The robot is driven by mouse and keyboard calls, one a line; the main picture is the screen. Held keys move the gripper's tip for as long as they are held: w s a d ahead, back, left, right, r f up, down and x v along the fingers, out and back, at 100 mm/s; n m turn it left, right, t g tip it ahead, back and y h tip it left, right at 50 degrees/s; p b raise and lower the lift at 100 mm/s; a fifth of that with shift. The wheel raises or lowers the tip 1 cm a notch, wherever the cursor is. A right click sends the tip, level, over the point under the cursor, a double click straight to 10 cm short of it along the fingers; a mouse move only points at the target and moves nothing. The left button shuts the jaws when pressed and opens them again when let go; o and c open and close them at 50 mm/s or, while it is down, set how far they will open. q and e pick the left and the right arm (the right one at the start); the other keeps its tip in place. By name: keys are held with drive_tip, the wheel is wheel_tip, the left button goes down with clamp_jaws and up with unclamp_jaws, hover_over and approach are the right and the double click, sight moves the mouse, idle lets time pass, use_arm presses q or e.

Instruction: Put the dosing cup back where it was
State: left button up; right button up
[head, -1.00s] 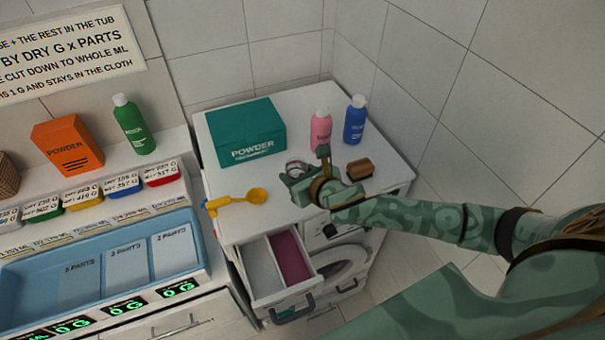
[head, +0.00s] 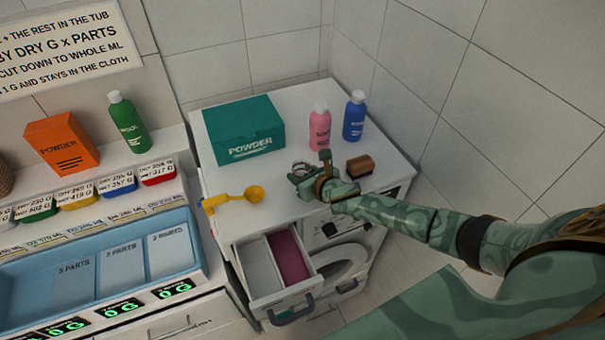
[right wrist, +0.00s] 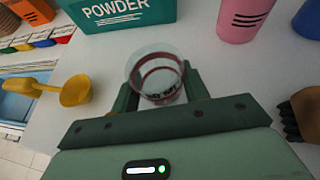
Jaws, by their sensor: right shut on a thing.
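The dosing cup (right wrist: 160,75) is a small clear cup with dark red bands. In the right wrist view it sits between the two fingers of my right gripper (right wrist: 158,97), which is shut on it. In the head view the cup (head: 301,168) shows just beyond my right gripper (head: 300,178), over the white top of the washing machine (head: 225,183). The hand partly hides it there. I cannot tell whether the cup touches the top. My left gripper is not in view.
A teal powder box (head: 243,130) stands behind. A pink bottle (head: 320,128) and a blue bottle (head: 354,117) stand at the back right. A brush (head: 359,167) lies right of the hand, a yellow scoop (head: 235,198) left. The detergent drawer (head: 275,272) is open in front.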

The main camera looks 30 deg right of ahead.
drive_tip(key=shift+f, duration=0.15)
drive_tip(key=o, duration=1)
drive_tip(key=shift+o, duration=0.2)
drive_tip(key=shift+s+r, duration=0.25)
drive_tip(key=shift+r, duration=0.05)
drive_tip(key=p+v, duration=0.1)
drive_tip(key=v, duration=1)
drive_tip(key=shift+s, duration=0.2)
drive_tip(key=shift+r, duration=0.1)
